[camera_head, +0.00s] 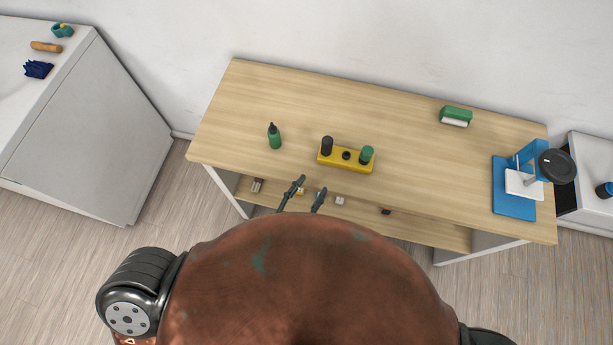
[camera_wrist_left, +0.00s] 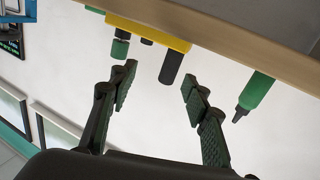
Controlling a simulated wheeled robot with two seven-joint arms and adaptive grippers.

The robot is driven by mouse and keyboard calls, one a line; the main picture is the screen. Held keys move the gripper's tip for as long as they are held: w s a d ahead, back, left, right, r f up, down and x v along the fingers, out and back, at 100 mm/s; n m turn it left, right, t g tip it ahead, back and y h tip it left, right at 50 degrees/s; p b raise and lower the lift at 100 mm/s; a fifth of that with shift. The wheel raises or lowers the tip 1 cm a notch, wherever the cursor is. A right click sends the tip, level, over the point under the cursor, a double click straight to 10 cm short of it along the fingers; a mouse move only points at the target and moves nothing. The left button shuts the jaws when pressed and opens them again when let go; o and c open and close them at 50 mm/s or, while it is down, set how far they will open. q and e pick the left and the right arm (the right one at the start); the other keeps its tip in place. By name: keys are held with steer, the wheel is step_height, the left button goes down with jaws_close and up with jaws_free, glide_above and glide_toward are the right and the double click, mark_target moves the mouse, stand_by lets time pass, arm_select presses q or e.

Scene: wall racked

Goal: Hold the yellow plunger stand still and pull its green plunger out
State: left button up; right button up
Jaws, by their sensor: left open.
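The yellow plunger stand (camera_head: 345,161) sits on the wooden table, near its front edge. The green plunger (camera_head: 367,154) stands upright at its right end, a black one (camera_head: 327,145) at its left end, and a short black piece (camera_head: 346,155) is between them. My left gripper (camera_head: 311,185) is open and empty at the table's front edge, just in front of the stand and apart from it. The left wrist view is upside down; the stand (camera_wrist_left: 150,32) and green plunger (camera_wrist_left: 121,48) show beyond the open fingers (camera_wrist_left: 159,72). My right gripper is not in view.
A green bottle (camera_head: 274,137) stands left of the stand. A green and white block (camera_head: 456,116) lies at the back right, and a blue device (camera_head: 514,190) stands at the right end. Small items lie on a lower shelf (camera_head: 415,230). The table behind the stand is clear.

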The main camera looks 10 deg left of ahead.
mark_target(324, 149)
arm_select(q)
steer(key=shift+y, duration=0.6)
steer(key=w, duration=0.4)
steer(key=w+d+r, duration=0.1)
steer(key=w, duration=0.4)
steer(key=w+r, duration=0.1)
steer(key=w, duration=0.4)
steer(key=shift+d+r, duration=0.25)
steer(key=shift+d, duration=0.1)
steer(key=shift+s, duration=0.1)
steer(key=shift+c, duration=0.3)
steer(key=c, duration=0.3)
steer(key=shift+c, duration=0.6)
jaws_close()
stand_by(0.5)
